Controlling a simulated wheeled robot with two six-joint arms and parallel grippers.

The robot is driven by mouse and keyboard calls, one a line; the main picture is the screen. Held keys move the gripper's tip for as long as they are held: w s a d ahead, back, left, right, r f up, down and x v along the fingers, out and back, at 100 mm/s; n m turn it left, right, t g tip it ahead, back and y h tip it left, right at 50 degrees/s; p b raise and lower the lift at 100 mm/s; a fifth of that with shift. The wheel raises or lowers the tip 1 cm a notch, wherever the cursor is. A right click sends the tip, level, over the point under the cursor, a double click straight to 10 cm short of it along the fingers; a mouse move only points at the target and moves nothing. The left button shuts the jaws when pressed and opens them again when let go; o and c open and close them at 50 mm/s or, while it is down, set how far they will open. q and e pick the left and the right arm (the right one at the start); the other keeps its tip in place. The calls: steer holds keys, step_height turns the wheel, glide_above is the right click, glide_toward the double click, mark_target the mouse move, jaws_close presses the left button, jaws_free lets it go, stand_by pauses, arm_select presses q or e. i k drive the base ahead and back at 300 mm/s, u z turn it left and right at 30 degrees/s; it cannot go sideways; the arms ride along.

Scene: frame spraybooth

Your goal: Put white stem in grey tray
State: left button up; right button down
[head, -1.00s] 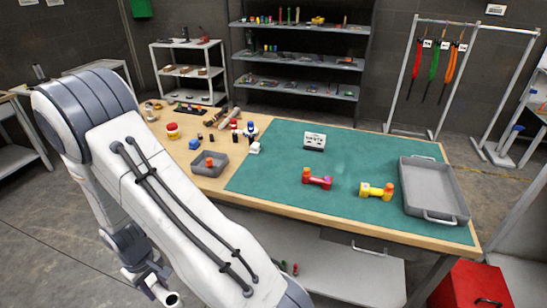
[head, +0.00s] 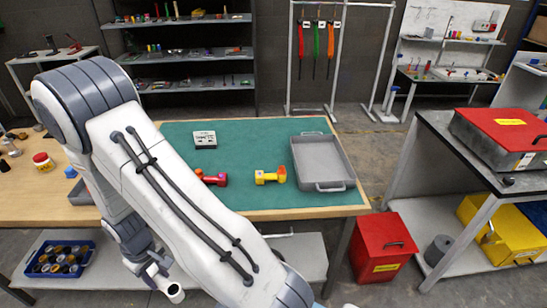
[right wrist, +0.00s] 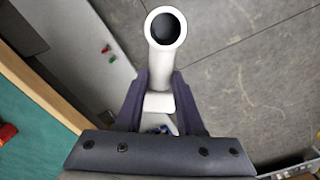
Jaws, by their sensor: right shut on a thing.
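The white stem (right wrist: 166,58) is a white tube with a round open end, seen almost end-on in the right wrist view. My right gripper (right wrist: 160,100) is shut on it. In the head view the right gripper (head: 156,268) hangs low in front of the table, and the stem's end (head: 174,293) shows just below it. The grey tray (head: 322,160) lies on the right part of the green mat, with a handle at its near and far ends. Its inside looks empty. The stem is well to the left of the tray and lower. My left gripper is not in view.
A yellow part (head: 268,176) with an orange end lies left of the tray on the green mat (head: 250,145). A red part (head: 215,179) is partly behind my arm. A small sign (head: 205,139) stands farther back. A red bin (head: 383,246) stands on the floor at right.

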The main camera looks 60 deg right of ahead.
mark_target(329, 172)
steer(key=z, duration=1.85)
steer(key=i, duration=1)
